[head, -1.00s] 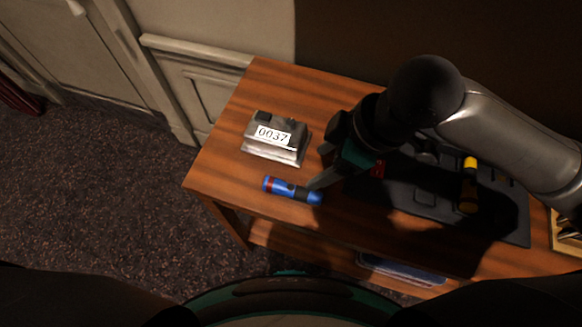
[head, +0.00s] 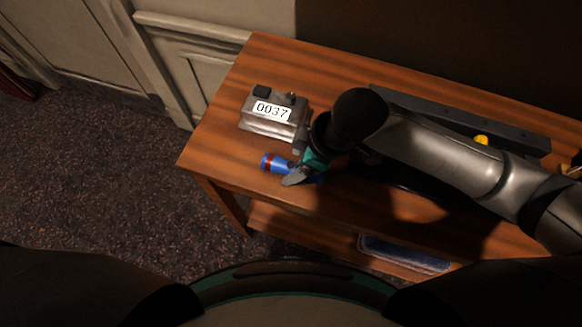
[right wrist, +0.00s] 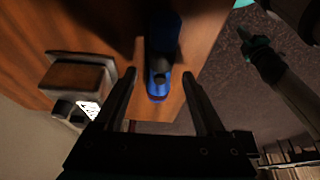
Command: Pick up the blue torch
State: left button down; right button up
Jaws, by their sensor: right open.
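The blue torch (head: 272,162) lies on the wooden desk near its front left edge, with a red band near its left end. My right gripper (head: 293,172) is over the torch and hides its right part in the head view. In the right wrist view, the torch (right wrist: 160,65) lies between the two open fingers of my right gripper (right wrist: 163,85), with a gap on each side. I cannot tell how far above the desk the fingertips are. My left gripper is not seen in the head view.
A grey counter box (head: 272,114) reading 0037 stands just behind the torch; it also shows in the right wrist view (right wrist: 78,82). A dark tray (head: 520,142) with a yellow-handled thing (head: 481,139) lies at the right, partly behind my arm. A blue item (head: 405,252) is on the lower shelf.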

jog(key=shift+a+f, duration=0.2)
jog(key=shift+f, duration=0.25)
grip_shut()
dwell(0.3)
jog(key=shift+r, duration=0.1)
